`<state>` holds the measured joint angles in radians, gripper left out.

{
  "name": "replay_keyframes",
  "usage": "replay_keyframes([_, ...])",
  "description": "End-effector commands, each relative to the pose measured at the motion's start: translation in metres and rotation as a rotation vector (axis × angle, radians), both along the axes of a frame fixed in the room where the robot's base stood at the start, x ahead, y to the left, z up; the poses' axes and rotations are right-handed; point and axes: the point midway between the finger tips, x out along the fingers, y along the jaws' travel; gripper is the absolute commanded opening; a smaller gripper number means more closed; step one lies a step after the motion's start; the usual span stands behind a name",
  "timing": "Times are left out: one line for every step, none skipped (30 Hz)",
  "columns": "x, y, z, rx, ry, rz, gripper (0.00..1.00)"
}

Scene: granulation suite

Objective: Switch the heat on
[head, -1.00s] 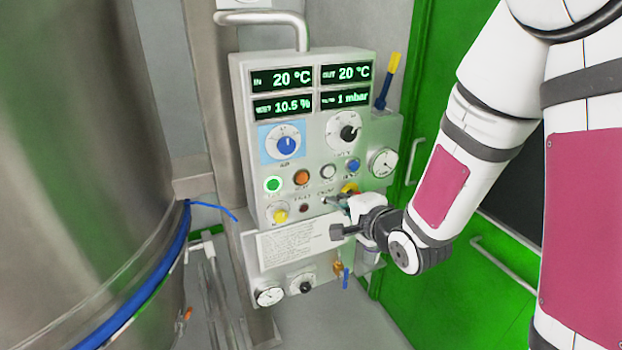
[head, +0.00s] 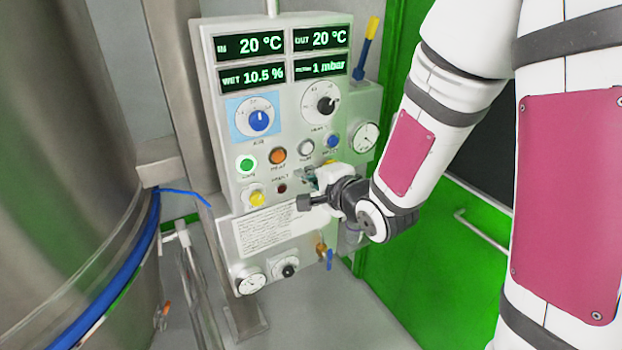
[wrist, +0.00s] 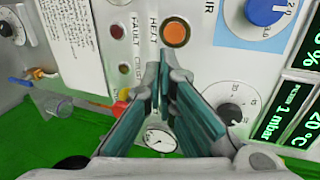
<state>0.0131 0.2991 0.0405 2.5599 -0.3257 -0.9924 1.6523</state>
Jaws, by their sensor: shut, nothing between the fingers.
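The orange heat button (head: 277,156) sits on the grey control panel (head: 226,123), right of a glowing green button (head: 246,163). It does not look lit. In the wrist view the orange button (wrist: 176,33), labelled HEAT, lies just beyond my fingertips. My gripper (head: 308,176) is in front of the panel's lower right part, to the right of and below the orange button. In the wrist view my gripper (wrist: 164,66) has its fingertips together and nothing between them. The fingertips look apart from the button; their exact distance from the panel is unclear.
A blue air knob (head: 260,121) and a black-and-white dial (head: 325,105) are above the buttons. A small dark red fault lamp (head: 282,188), a yellow knob (head: 257,199) and a blue button (head: 333,141) are close by. A large steel vessel (head: 70,130) stands left.

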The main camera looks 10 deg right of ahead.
Motion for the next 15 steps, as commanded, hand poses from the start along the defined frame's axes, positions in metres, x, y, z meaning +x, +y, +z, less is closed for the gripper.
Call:
replay_keyframes([0.010,0.002,-0.005,0.000,-0.003,0.001,0.00])
replay_keyframes([0.017,0.005,-0.007,0.000,-0.003,0.003,0.00])
replay_keyframes([0.024,0.007,-0.010,0.000,-0.002,0.003,0.00])
replay_keyframes([0.029,0.009,-0.012,0.001,-0.002,0.003,0.00])
replay_keyframes([0.033,0.011,-0.013,0.001,-0.001,0.002,0.00])
replay_keyframes([0.038,0.013,-0.014,0.001,0.001,0.002,0.00])
replay_keyframes([0.043,0.015,-0.015,0.000,0.001,0.002,0.00])
replay_keyframes([0.047,0.017,-0.016,0.001,0.001,0.003,0.00])
replay_keyframes([0.053,0.019,-0.016,0.000,-0.001,0.002,0.00])
replay_keyframes([0.057,0.020,-0.015,0.000,0.000,0.002,0.00])
replay_keyframes([0.061,0.021,-0.015,0.000,0.000,0.001,0.00])
replay_keyframes([0.066,0.023,-0.015,0.001,-0.001,0.001,0.00])
replay_keyframes([0.070,0.024,-0.015,0.001,-0.001,0.001,0.00])
replay_keyframes([0.073,0.025,-0.015,0.002,-0.001,0.001,0.00])
replay_keyframes([0.077,0.025,-0.015,0.001,0.000,0.000,0.00])
